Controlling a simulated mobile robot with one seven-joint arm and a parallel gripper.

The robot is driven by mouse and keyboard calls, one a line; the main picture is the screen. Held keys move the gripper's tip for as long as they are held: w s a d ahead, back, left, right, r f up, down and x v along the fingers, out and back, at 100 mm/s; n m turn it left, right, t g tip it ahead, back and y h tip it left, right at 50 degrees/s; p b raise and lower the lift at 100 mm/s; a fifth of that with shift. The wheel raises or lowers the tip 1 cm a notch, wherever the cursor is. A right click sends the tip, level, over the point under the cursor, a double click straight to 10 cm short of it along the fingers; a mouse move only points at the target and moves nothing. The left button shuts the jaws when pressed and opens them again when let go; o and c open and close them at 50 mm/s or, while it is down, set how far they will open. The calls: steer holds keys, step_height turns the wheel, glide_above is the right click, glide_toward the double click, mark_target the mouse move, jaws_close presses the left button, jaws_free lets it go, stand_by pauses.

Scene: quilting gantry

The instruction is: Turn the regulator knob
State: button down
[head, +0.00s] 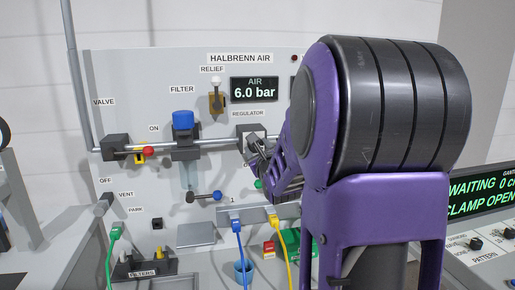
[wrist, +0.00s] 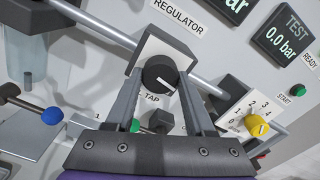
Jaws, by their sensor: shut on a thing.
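The regulator knob (wrist: 160,73) is a round black knob with a white pointer line, on a block on the pipe under the REGULATOR label. In the wrist view the two fingers of my gripper (wrist: 159,84) stand on either side of it and are shut on it. The pointer line is toward the lower right in that view. In the head view my gripper (head: 259,158) reaches the regulator block (head: 250,132), and my arm hides much of that area. The AIR display (head: 254,89) reads 6.0 bar.
A red-tipped valve lever (head: 148,150), a blue-topped filter (head: 183,119) and a relief valve (head: 216,98) are left of the regulator. Blue (head: 237,230) and yellow (head: 275,226) hoses hang below. A yellow selector knob (wrist: 257,127) and the TEST display (wrist: 290,40) are to the right.

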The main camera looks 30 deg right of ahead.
steer(key=shift+r+m, duration=0.1)
steer(key=shift+m, duration=0.5)
steer(key=shift+c, duration=1.3)
jaws_free()
steer(key=shift+a, duration=0.1)
